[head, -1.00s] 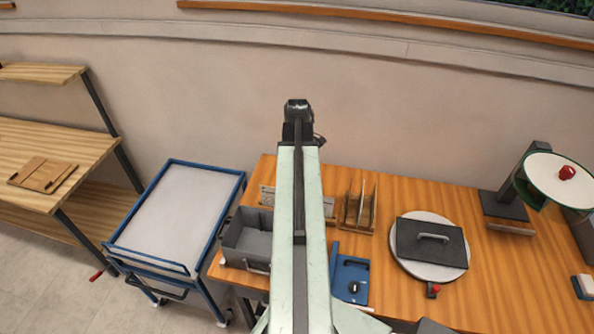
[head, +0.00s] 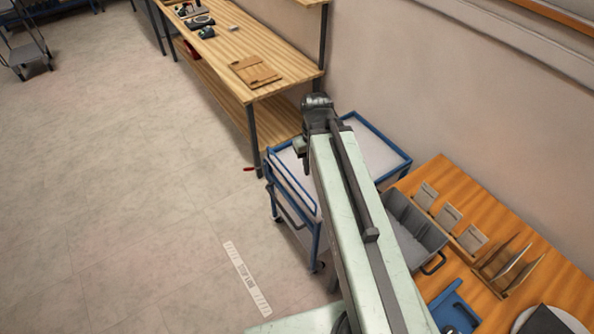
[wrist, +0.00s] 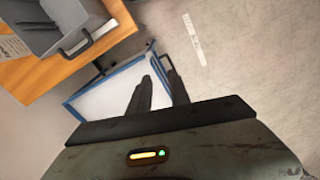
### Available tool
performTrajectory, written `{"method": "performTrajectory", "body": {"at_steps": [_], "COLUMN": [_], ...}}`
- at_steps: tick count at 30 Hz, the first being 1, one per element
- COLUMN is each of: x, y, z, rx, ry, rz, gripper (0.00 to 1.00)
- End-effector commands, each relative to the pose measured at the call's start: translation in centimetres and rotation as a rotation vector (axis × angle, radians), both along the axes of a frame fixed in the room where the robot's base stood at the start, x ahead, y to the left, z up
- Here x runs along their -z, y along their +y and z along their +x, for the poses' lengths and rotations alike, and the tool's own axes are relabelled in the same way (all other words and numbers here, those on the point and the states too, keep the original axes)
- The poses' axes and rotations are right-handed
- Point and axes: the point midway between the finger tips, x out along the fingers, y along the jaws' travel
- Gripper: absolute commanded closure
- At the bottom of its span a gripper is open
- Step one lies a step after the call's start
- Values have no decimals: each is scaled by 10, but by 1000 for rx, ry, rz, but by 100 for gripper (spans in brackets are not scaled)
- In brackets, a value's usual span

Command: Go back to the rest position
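My arm stretches up from the bottom of the head view, with my gripper (head: 318,102) at its far end, over the edge of the blue-framed trolley (head: 375,125). In the wrist view my gripper (wrist: 153,68) shows two dark fingers with a gap between them. Nothing is held between them. Below the fingers lie the trolley's pale top and blue rim (wrist: 72,104), with floor to the right.
The orange worktable (head: 437,178) at right carries a grey bin (head: 418,232), upright card holders (head: 448,216) and a blue plate (head: 455,308). A wooden shelf bench (head: 262,94) stands behind the trolley. Open floor (head: 130,180) spreads left, with a marked strip (head: 247,278).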

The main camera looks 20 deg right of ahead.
Motion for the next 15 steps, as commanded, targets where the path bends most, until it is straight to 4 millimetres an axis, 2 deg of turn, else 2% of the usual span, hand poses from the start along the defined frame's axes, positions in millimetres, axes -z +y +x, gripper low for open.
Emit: {"method": "performTrajectory", "body": {"at_steps": [1, 4, 7, 15], "x": [0, 0, 0, 5], "y": [26, 56, 63, 62], "z": [-2, -4, -4, -3], "rx": [5, 28, 38, 39], "ry": [0, 0, 0, 0], "rz": [-1, -1, -1, 0], "gripper": [77, 77, 77, 77]}}
